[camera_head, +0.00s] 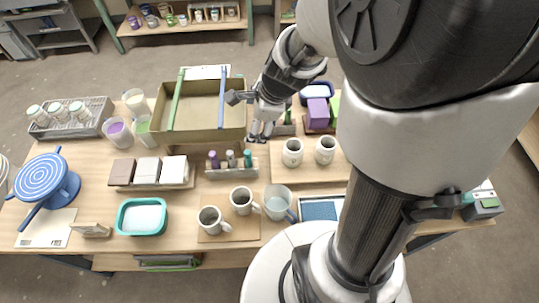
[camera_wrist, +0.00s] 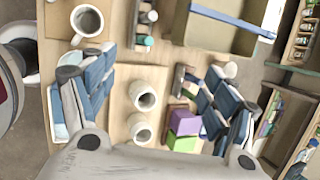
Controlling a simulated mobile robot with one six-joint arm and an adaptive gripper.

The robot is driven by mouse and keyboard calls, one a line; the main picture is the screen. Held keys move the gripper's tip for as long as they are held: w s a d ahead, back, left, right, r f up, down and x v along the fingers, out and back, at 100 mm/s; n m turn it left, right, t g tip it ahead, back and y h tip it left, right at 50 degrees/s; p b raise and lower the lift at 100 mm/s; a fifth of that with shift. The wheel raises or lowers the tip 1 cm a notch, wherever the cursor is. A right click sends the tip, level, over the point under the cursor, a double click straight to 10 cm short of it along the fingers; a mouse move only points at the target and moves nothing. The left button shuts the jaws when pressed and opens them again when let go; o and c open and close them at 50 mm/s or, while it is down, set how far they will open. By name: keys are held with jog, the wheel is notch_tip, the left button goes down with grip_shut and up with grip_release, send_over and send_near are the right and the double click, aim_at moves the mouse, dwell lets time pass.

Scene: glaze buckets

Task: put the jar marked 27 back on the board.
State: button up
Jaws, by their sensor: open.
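Two white jars stand upright on a light wooden board (camera_head: 308,174) right of the table's middle: a left jar (camera_head: 292,152) and a right jar (camera_head: 325,150). Both also show in the wrist view, one nearer the middle (camera_wrist: 142,96) and one lower (camera_wrist: 140,128). No number is readable, so I cannot tell which jar is marked 27. My gripper (camera_head: 262,136) hangs above the table, left of these jars. In the wrist view its fingers are spread wide and nothing is between them in their grip.
An olive box (camera_head: 204,140) with bars across it stands behind a rack of small bottles (camera_head: 231,173). Grey mugs (camera_head: 212,220) and a glass pitcher (camera_head: 278,203) stand in front. A purple block (camera_head: 318,114) is at the back right. A teal tray (camera_head: 142,217) lies left.

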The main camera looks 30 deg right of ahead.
jog(key=s+a+r+n, duration=0.7)
jog(key=s+r+n, duration=0.2)
jog(key=n, duration=0.4)
jog(key=s+r+n+h, duration=0.1)
jog(key=s+r+n, duration=0.2)
jog(key=s+n, duration=0.7)
jog(key=shift+w+d, duration=0.1)
notch_tip(320, 180, down, 8)
jog(key=b, duration=0.7)
jog(key=shift+r+b, duration=0.2)
jog(key=shift+b, duration=0.15)
